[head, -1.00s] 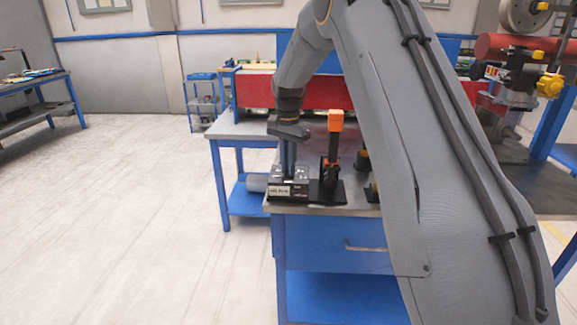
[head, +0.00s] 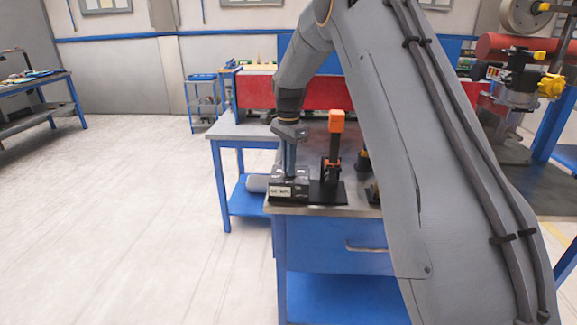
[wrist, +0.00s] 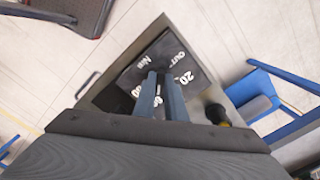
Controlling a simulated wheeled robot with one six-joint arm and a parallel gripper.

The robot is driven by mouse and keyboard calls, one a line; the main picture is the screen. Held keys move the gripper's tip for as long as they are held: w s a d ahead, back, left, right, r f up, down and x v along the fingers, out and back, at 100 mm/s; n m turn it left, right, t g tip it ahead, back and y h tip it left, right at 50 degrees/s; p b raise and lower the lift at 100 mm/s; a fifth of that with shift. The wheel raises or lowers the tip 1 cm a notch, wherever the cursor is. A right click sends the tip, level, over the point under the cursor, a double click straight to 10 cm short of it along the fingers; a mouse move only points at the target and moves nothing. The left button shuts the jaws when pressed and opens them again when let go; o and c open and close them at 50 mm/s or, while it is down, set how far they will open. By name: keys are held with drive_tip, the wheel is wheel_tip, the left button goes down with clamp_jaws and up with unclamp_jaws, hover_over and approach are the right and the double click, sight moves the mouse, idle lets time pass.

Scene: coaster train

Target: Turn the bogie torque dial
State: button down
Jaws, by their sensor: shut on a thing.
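A small dark box with white lettering (head: 289,190) sits at the near left corner of the workbench. Its marked top (wrist: 180,58) also shows in the wrist view, with white words and numbers. My gripper (head: 290,172) points straight down onto the top of this box. In the wrist view its two blue-grey fingers (wrist: 162,80) are close together over the middle of the marked face. They are shut on the dial, which is mostly hidden between and under them, so its pointer setting cannot be read.
A black toggle clamp with an orange handle (head: 336,122) stands upright just right of the box. A dark knob with yellow (wrist: 217,114) lies close by in the wrist view. A red beam (head: 390,93) lies behind. Floor at left is clear.

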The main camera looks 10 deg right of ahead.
drive_tip(key=c, duration=1.8)
unclamp_jaws()
drive_tip(key=shift+r+b, duration=1.05)
drive_tip(key=shift+r, duration=2.9)
drive_tip(key=s+f+n, duration=0.4)
drive_tip(key=s, duration=0.7)
drive_tip(key=s+f+n, duration=0.4)
drive_tip(key=s+n, duration=0.1)
drive_tip(key=s, duration=0.7)
drive_tip(key=s+f+n, duration=0.4)
drive_tip(key=s, duration=0.8)
drive_tip(key=shift+s+f+n+t, duration=0.15)
drive_tip(key=shift+s+n+t, duration=0.15)
drive_tip(key=shift+t, duration=0.1)
